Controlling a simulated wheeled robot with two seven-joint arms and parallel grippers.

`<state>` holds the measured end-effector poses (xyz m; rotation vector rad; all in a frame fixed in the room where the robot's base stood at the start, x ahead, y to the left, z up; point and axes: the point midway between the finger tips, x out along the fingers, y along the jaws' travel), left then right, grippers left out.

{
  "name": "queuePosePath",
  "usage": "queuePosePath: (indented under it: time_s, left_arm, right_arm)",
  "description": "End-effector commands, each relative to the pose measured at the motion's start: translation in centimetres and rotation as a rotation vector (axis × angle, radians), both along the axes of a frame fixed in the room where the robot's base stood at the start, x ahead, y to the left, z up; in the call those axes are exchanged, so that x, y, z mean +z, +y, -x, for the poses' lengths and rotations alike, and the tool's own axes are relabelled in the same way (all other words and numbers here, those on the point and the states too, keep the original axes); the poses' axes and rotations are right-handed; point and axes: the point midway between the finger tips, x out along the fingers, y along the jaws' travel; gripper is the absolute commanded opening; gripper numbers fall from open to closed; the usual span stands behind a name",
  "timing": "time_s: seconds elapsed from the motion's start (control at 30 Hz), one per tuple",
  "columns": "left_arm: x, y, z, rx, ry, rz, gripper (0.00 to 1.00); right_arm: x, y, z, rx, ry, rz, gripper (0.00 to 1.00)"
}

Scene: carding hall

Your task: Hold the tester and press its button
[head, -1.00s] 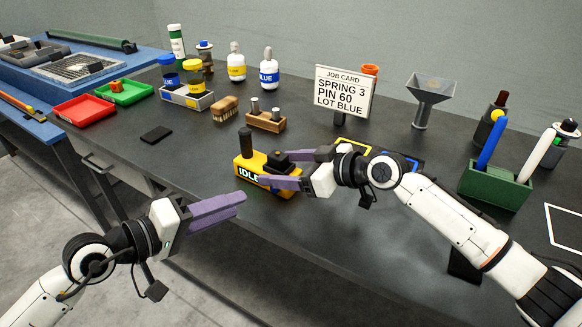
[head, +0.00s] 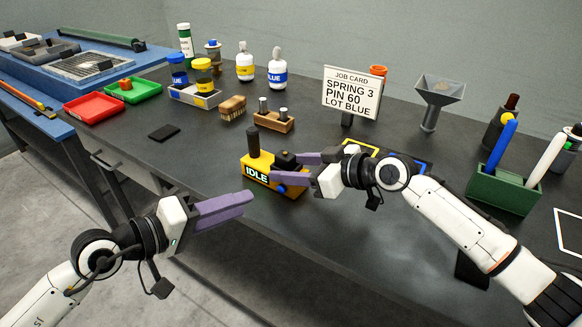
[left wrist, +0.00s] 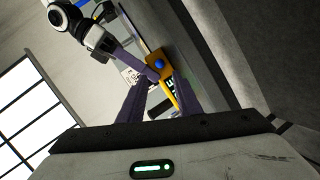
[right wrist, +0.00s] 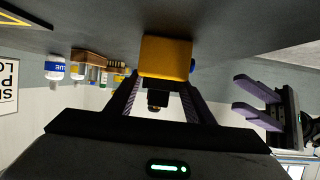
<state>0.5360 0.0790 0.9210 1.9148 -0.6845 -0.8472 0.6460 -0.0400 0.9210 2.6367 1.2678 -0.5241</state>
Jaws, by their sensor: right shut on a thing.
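The tester (head: 258,163) is a yellow box on the bench with a black post, a black block on top, an IDLE display and a blue button (head: 281,189) on its side. My right gripper (head: 284,168) is shut on its black block, coming in from the right. The tester also shows in the right wrist view (right wrist: 166,55), between the fingers. My left gripper (head: 250,197) is open and empty, in front of the tester and apart from it. In the left wrist view the button (left wrist: 159,61) shows beyond and between the open fingers.
The job card (head: 350,92) reads SPRING 3, PIN 60, LOT BLUE. A wooden block with pins (head: 274,122) stands behind the tester, and yellow and blue marked areas (head: 408,160) lie behind my right gripper. A green holder (head: 502,190) stands at right.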

Motion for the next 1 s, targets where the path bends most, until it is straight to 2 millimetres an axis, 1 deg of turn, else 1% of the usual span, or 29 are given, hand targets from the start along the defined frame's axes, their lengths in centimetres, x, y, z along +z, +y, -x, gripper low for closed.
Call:
queuePosePath:
  time_s: [0.03, 0.17, 0.2, 0.23, 1.0]
  left_arm:
    - [0.00, 0.00, 0.00, 0.000, 0.000, 0.000, 0.31]
    - [0.00, 0.00, 0.00, 0.000, 0.000, 0.000, 0.09]
    - [0.00, 0.00, 0.00, 0.000, 0.000, 0.000, 0.03]
    - [0.00, 0.00, 0.00, 0.000, 0.000, 0.000, 0.00]
    - [0.00, 0.00, 0.00, 0.000, 0.000, 0.000, 0.00]
  right_arm:
    - [-0.03, -0.03, 0.00, 0.000, 0.001, 0.000, 0.08]
    - [-0.03, -0.03, 0.00, 0.000, 0.001, 0.000, 0.08]
    - [-0.03, -0.03, 0.00, 0.000, 0.001, 0.000, 0.08]
    - [-0.03, -0.03, 0.00, 0.000, 0.001, 0.000, 0.08]
    - [-0.04, -0.04, -0.01, 0.000, 0.001, 0.000, 0.08]
